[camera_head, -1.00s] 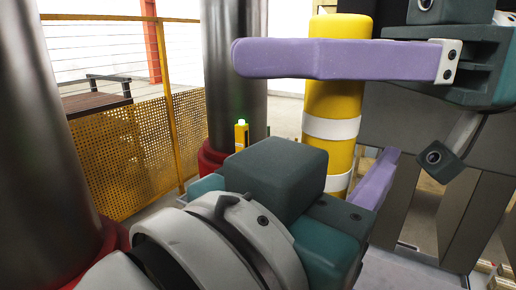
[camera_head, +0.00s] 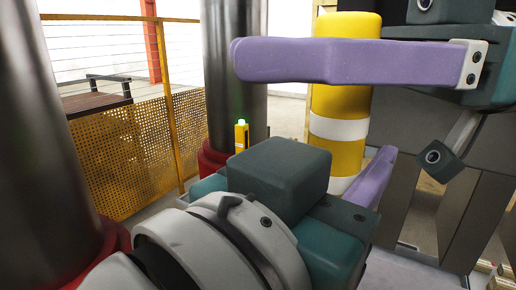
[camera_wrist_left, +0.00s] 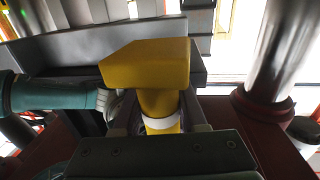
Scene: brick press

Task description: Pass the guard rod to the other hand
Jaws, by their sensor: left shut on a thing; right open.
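The guard rod (camera_head: 338,92) is yellow with white bands and stands roughly upright right of centre in the head view. My left gripper (camera_head: 372,178) is below, shut on the rod's lower part; my own wrist hides most of the grip. My right gripper (camera_head: 258,60) comes in from the upper right, open. One long purple finger crosses in front of the rod near its top; the other finger is hidden. I cannot tell whether the finger touches it. In the left wrist view the rod (camera_wrist_left: 158,103) shows a yellow block-like end and a white band, with my right gripper (camera_wrist_left: 103,98) at its left.
Two thick dark metal columns (camera_head: 236,75) with red bases stand at the left and centre. A small yellow device with a green light (camera_head: 241,136) is beside the central one. A yellow mesh fence (camera_head: 130,150) stands behind. Dark panels (camera_head: 425,215) are at the right.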

